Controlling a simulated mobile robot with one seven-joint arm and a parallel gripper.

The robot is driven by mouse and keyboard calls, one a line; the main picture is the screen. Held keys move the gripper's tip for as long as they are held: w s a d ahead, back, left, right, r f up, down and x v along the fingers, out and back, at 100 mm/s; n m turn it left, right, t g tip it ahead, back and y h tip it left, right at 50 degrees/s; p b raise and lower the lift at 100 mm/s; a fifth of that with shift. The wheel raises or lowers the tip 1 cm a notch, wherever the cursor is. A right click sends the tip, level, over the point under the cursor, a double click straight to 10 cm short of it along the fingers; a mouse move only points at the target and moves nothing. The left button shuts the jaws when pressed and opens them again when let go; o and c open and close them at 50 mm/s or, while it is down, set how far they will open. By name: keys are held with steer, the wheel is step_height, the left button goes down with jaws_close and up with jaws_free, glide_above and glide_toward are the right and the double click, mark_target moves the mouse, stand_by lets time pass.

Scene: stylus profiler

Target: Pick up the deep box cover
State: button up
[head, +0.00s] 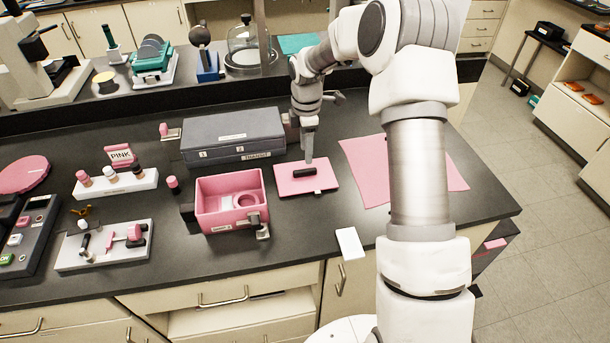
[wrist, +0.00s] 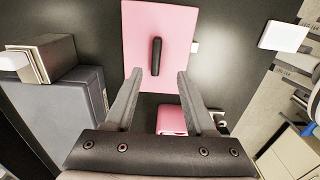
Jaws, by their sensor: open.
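The deep box cover, a flat pink plate (head: 287,184) with a black bar handle (head: 304,173), lies on the dark bench beside the open pink box (head: 215,215). In the wrist view the cover (wrist: 136,35) is ahead of my fingertips, with its handle (wrist: 156,57) lined up with the gap between them. My gripper (head: 308,160) is over the cover, close to the handle. The wrist view shows the gripper (wrist: 159,76) open and empty. I cannot tell the exact height between the fingertips and the handle.
A grey case (head: 232,138) stands behind the pink box, close to my gripper's left. A pink sheet (head: 362,170) lies to the right. A white card (head: 349,243) is at the bench's front edge. A vial rack (head: 115,184) and a white tray (head: 103,246) are on the left.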

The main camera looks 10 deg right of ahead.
mark_target(305, 170)
steer(key=shift+w+a+f+p, duration=0.1)
steer(key=shift+f+p, duration=0.1)
steer(key=shift+f, duration=1.1)
steer(key=shift+w+f+p, duration=0.15)
steer(key=shift+f, duration=1.15)
steer(key=shift+w+a+f+p, duration=0.1)
steer(key=shift+f+p, duration=0.1)
steer(key=shift+f, duration=1.1)
jaws_close()
